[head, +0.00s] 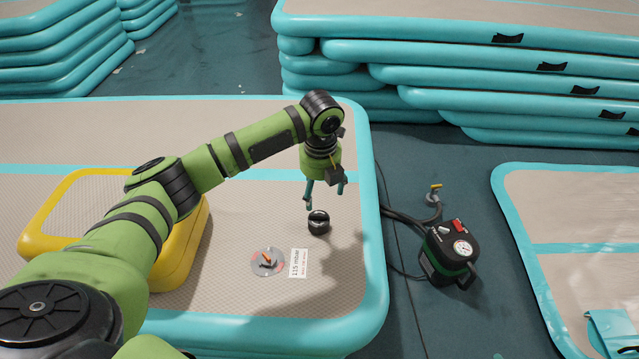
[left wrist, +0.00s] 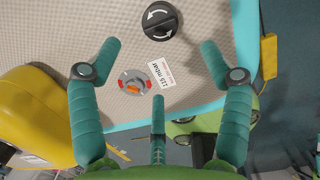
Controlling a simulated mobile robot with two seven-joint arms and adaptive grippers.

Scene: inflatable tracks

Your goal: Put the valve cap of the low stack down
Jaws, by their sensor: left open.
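The black round valve cap (head: 318,222) appears to rest on the beige top of the low stack (head: 230,222), near its right edge. White curved arrows show on the cap in the left wrist view (left wrist: 160,20). My left gripper (head: 325,194) is open and empty just above the cap. In the left wrist view, its teal fingers (left wrist: 161,47) are spread apart, with the cap beyond their tips. The uncapped valve (head: 267,262), a grey disc with an orange centre, lies left of and nearer than the cap. It also shows in the left wrist view (left wrist: 134,83). My right gripper is out of view.
A white pressure label (head: 299,263) lies beside the valve. A yellow inflatable block (head: 180,262) sits on the left of the stack. A black pump with gauge (head: 449,253) and hose stands on the floor at right. Taller mat stacks (head: 450,48) stand behind.

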